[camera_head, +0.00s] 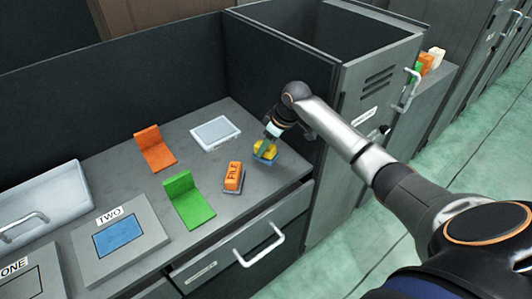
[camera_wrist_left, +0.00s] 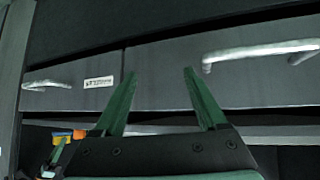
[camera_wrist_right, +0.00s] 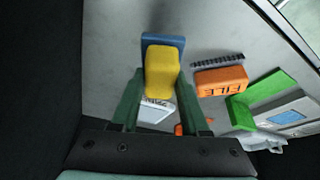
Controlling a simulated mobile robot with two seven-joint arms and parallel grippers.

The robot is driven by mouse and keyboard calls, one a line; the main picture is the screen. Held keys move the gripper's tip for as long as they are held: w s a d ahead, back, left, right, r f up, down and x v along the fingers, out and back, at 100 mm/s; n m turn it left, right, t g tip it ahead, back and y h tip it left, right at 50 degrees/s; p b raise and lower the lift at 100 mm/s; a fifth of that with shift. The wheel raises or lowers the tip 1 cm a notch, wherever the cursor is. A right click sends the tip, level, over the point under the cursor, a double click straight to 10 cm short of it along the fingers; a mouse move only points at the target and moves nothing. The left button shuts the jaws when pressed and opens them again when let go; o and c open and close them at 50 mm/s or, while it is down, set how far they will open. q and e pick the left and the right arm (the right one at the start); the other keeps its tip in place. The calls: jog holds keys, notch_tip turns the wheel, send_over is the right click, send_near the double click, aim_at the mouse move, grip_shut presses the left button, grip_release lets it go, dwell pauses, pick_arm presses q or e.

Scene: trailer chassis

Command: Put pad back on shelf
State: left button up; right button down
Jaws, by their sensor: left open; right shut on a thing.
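My right gripper (camera_head: 269,143) is at the right end of the grey desk top and shut on a yellow block (camera_head: 264,150) with a blue base. In the right wrist view the yellow block (camera_wrist_right: 162,72) sits between the green fingers, its blue part (camera_wrist_right: 160,40) beyond it. I cannot tell from this whether the blue base touches the desk. An orange block marked FILE (camera_head: 233,175) stands on a dark pad-like base (camera_head: 234,188) just left of it. My left gripper (camera_wrist_left: 160,85) is open and empty, facing drawer fronts; it is outside the head view.
A box labelled TWO (camera_head: 120,236) is at left. A dark cabinet wall (camera_head: 290,85) rises close to my right gripper. A drawer handle (camera_head: 260,247) projects below.

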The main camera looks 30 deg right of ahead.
aim_at(266, 153)
jog(key=shift+w+f, duration=0.1)
jog(key=shift+f, duration=1.5)
jog(key=shift+f, duration=0.15)
jog(key=shift+c, duration=2)
grip_release()
jog(key=shift+d+r, duration=0.1)
jog(key=shift+r, duration=0.3)
jog(key=p+v, duration=0.1)
jog(key=v, duration=1)
jog(key=shift+r, duration=0.25)
